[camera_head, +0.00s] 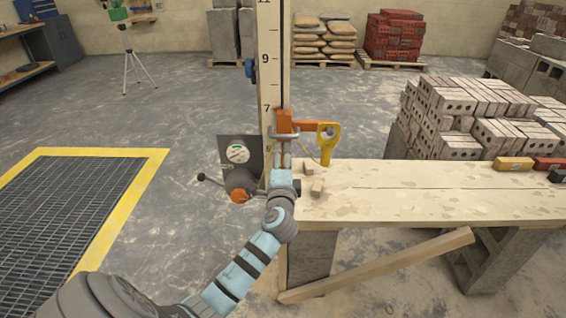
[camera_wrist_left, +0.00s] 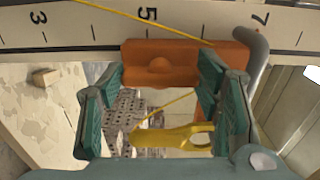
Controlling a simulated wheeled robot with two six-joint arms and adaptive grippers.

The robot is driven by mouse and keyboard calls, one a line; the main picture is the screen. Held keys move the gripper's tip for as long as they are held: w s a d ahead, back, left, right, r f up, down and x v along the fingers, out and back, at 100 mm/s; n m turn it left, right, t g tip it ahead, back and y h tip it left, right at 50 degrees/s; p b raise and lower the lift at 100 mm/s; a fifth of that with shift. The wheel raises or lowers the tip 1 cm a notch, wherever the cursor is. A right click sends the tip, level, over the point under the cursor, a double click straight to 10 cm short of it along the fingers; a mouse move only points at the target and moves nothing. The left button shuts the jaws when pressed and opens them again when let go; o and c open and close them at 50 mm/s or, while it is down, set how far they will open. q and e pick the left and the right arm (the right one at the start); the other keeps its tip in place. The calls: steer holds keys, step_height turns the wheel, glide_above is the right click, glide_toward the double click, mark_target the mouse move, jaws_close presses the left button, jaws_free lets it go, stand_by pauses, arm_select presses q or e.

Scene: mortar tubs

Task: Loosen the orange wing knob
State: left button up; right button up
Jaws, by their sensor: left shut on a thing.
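The orange wing knob (camera_wrist_left: 160,68) has a round hub with wings to both sides. In the left wrist view it sits between the two green-padded fingertips of my left gripper (camera_wrist_left: 160,82), which is shut on it. In the head view the gripper (camera_head: 283,155) reaches up to an orange clamp (camera_head: 284,121) on the tall marked staff (camera_head: 268,60). The knob cannot be told apart from the clamp there. A grey bent bar (camera_wrist_left: 258,65) lies beside the clamp's right end in the wrist view. My right gripper is not in view.
A yellow handled piece (camera_head: 327,142) stands right of the clamp, above the wooden bench (camera_head: 400,195). A grey gauge plate (camera_head: 238,150) and a round orange knob (camera_head: 239,196) are left of my arm. A thin yellow cord (camera_wrist_left: 140,20) crosses the staff. Brick stacks (camera_head: 470,110) stand behind the bench.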

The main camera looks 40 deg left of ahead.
arm_select(q)
steer(key=o, duration=1.2)
steer(key=shift+c, duration=0.2)
steer(key=v, duration=1.2)
